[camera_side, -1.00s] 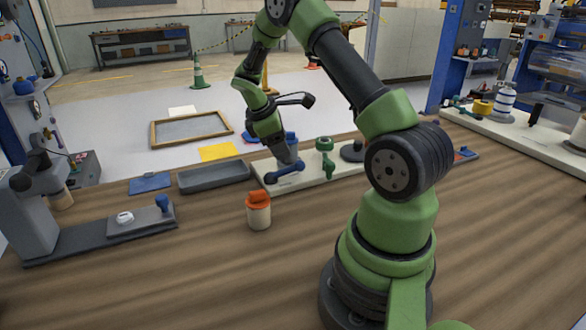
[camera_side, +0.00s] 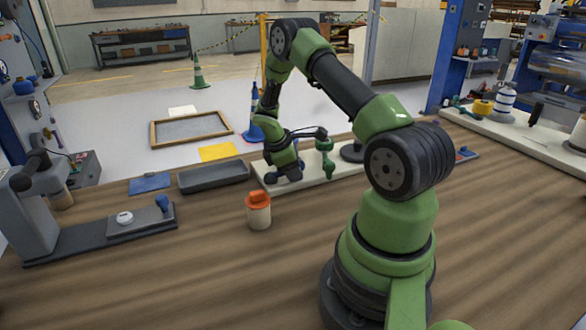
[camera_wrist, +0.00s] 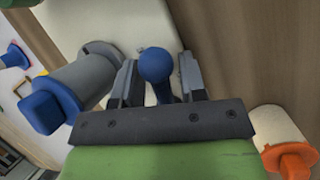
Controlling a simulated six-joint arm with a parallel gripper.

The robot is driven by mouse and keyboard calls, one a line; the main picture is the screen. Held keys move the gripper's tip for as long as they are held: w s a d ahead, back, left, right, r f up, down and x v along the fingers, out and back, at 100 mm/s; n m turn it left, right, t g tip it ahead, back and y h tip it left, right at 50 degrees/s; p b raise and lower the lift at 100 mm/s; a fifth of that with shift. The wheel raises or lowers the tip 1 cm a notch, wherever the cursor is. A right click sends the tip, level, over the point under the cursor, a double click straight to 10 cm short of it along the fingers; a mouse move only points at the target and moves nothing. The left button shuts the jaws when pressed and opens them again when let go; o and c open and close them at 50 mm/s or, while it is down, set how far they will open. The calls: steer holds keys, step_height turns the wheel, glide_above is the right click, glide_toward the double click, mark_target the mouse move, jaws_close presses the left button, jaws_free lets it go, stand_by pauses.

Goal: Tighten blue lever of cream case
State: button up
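The cream case (camera_side: 263,180) is a long, low block on the far side of the wooden bench. It also fills the upper left of the wrist view (camera_wrist: 120,20). The blue lever (camera_wrist: 155,66), with a round knob, stands between the fingers of my gripper (camera_wrist: 160,80). In the side view my gripper (camera_side: 285,177) is low over the case's left end and hides most of the lever. The fingers are apart, one on each side of the lever; contact with it cannot be made out. A grey cylinder with a blue cap (camera_wrist: 50,105) is just left of the fingers.
A green valve-like part (camera_side: 325,157) stands on the case close right of my gripper. A cream jar with an orange lid (camera_side: 259,210) stands in front. A dark tray (camera_side: 213,177) lies to the left.

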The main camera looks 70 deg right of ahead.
jaws_close()
steer(key=shift+a, duration=0.15)
steer(key=m, duration=0.1)
steer(key=a+m, duration=0.1)
steer(key=m+g+y, duration=0.1)
steer(key=shift+s+a+m, duration=0.25)
steer(key=shift+m, duration=0.15)
steer(key=a+m+y, duration=0.1)
steer(key=m, duration=0.1)
steer(key=shift+a+m+g, duration=0.2)
steer(key=shift+m+g, duration=0.1)
steer(key=a+m+y, duration=0.1)
steer(key=m, duration=0.2)
steer(key=shift+w+a+m+y, duration=0.3)
steer(key=shift+a+y, duration=0.05)
steer(key=shift+y, duration=0.05)
steer(key=shift+w+a+m+y, duration=0.25)
steer(key=shift+a+m+y, duration=0.1)
steer(key=shift+m, duration=0.5)
steer(key=shift+w+a+m+y, duration=0.2)
steer(key=shift+a+m+y, duration=0.15)
steer(key=shift+m, duration=0.5)
